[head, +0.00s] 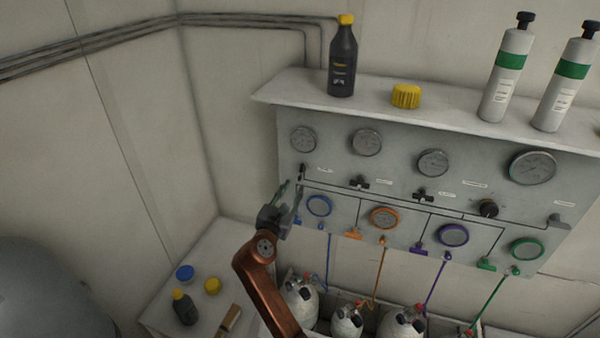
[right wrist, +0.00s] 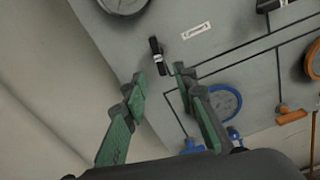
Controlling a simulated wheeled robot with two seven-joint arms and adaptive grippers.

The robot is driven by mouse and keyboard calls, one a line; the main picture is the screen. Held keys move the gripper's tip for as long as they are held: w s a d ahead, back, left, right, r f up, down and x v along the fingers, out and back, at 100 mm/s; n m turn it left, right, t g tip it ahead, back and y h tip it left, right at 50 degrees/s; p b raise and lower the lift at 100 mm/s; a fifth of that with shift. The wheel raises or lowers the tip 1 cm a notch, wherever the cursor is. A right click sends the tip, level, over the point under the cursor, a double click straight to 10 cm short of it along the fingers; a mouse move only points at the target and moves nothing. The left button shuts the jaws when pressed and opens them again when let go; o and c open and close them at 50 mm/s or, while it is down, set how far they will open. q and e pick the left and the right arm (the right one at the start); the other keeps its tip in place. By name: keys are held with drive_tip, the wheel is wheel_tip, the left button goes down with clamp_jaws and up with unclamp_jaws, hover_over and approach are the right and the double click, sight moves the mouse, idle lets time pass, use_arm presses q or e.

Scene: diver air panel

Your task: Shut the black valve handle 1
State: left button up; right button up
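The black valve handle 1 (head: 303,172) is the leftmost black handle on the grey air panel (head: 337,177), below the leftmost gauge, and it stands roughly upright. In the right wrist view the handle (right wrist: 157,56) shows just beyond the fingertips, about between them, with a white band on it. My right gripper (head: 291,187) is just left of and below the handle in the head view. Its green fingers (right wrist: 159,78) are open with nothing between them. I see no contact with the handle, but the remaining depth is hard to judge. My left gripper is not in view.
A blue-ringed gauge (head: 319,206) and blue fitting sit close to the right gripper. More black handles (head: 357,183) lie to the right. A dark bottle (head: 342,62) and white cylinders stand on the shelf above.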

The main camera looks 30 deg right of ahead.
sight(301, 172)
drive_tip(key=x, duration=0.3)
drive_tip(key=r+p+x, duration=0.1)
drive_tip(key=x, duration=0.2)
drive_tip(key=shift+w+d+r, duration=0.1)
drive_tip(key=shift+d+r, duration=0.1)
drive_tip(key=shift+w+d+f, duration=0.1)
drive_tip(key=shift+w+d, duration=0.35)
drive_tip(key=shift+d, duration=0.05)
drive_tip(key=shift+c, duration=0.3)
clamp_jaws()
